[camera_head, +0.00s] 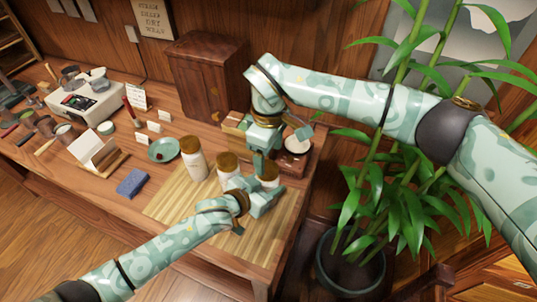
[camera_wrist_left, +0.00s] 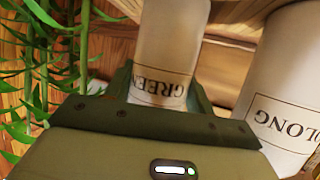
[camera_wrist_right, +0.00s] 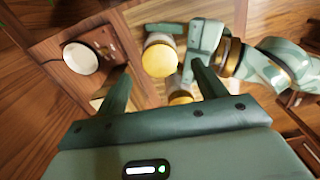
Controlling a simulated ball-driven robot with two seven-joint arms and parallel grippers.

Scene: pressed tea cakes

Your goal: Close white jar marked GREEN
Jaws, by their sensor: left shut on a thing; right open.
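The white jar marked GREEN (camera_wrist_left: 168,45) stands between the fingers of my left gripper (camera_wrist_left: 160,95), which is shut on its body. In the head view the jar (camera_head: 268,183) is at the right end of the row, with my left gripper (camera_head: 252,200) at its near side. A round tan lid (camera_wrist_right: 159,60) shows on its top in the right wrist view; I cannot tell how firmly it sits. My right gripper (camera_head: 264,158) is open and empty, just above and behind the jar. Its fingers (camera_wrist_right: 165,90) point down at the table.
A jar marked with letters ending OLONG (camera_wrist_left: 283,80) stands close beside the GREEN jar. Another brown-lidded jar (camera_head: 194,165) stands further left on the bamboo mat (camera_head: 172,208). A potted bamboo (camera_head: 350,262) stands right.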

